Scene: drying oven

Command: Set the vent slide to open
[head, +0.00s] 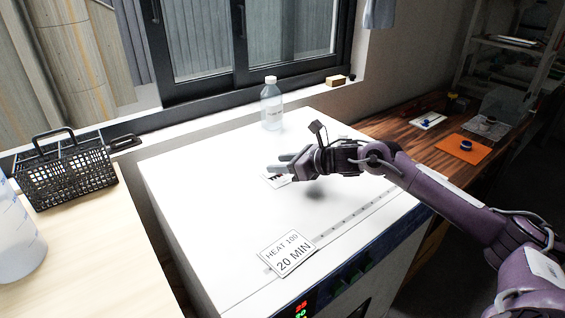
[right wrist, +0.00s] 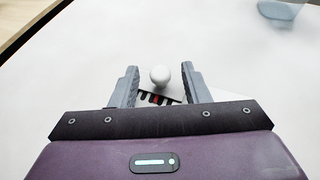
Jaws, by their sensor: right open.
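The vent slide shows in the right wrist view as a round white knob (right wrist: 160,76) above a small plate with black and red marks (right wrist: 157,98). It is on the white top of the drying oven (head: 220,200). In the head view the plate (head: 277,178) is partly hidden by my right gripper (head: 278,163). My right gripper is open, with one finger on each side of the knob. I see gaps between the knob and both fingers; which mark the slide stands at is unclear. My left gripper is not in view.
A clear bottle (head: 272,105) stands at the back of the oven top. A sign reading "HEAT 100 20 MIN" (head: 288,254) is at the front edge. A black wire basket (head: 68,178) is on the left table, and a wooden bench (head: 395,128) is at right.

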